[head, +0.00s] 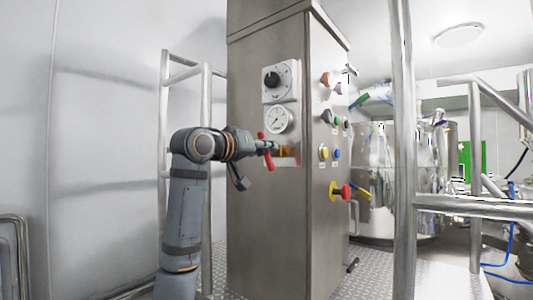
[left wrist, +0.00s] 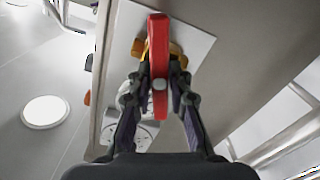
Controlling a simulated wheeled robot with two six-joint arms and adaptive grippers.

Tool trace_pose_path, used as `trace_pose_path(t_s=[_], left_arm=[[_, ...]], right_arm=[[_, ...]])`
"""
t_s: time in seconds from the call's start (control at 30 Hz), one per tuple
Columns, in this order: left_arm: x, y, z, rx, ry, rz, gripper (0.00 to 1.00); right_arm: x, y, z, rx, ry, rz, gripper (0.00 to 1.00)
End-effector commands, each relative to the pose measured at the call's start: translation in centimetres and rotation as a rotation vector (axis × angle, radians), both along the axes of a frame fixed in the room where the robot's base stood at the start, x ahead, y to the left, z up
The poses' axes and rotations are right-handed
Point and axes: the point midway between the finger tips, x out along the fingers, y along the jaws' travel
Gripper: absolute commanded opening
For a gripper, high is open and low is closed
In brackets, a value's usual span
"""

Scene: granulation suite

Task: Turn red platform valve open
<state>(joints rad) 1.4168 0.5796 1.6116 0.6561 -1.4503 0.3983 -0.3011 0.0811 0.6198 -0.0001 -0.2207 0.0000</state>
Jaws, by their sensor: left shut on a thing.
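The red valve handle (head: 266,152) sits on the side of the steel cabinet, below a round gauge, and stands roughly upright in the head view. A brass-coloured valve body (head: 285,151) is behind it. My left gripper (head: 263,147) comes in from the left and is at the handle. In the left wrist view the red handle (left wrist: 158,35) runs lengthwise between the two fingers of my left gripper (left wrist: 159,80), which are shut on it. Part of the brass body (left wrist: 176,52) shows behind the handle. My right gripper is not in view.
The steel cabinet (head: 250,220) carries a black rotary knob (head: 272,79), the gauge (head: 278,119) and a red emergency button (head: 346,192). Metal railings (head: 403,150) stand right and left of it. A steel vessel (head: 375,150) stands behind on the right.

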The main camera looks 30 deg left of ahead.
Motion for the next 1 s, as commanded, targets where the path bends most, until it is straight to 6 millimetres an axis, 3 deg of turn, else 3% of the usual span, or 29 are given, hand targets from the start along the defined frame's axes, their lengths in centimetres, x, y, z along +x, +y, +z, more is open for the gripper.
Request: trace_pose_path(t_s=[1.0], left_arm=[[0.0, 0.5, -0.8, -0.936, 0.072, 0.001, 0.0]], right_arm=[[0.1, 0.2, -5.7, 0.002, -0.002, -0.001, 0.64]])
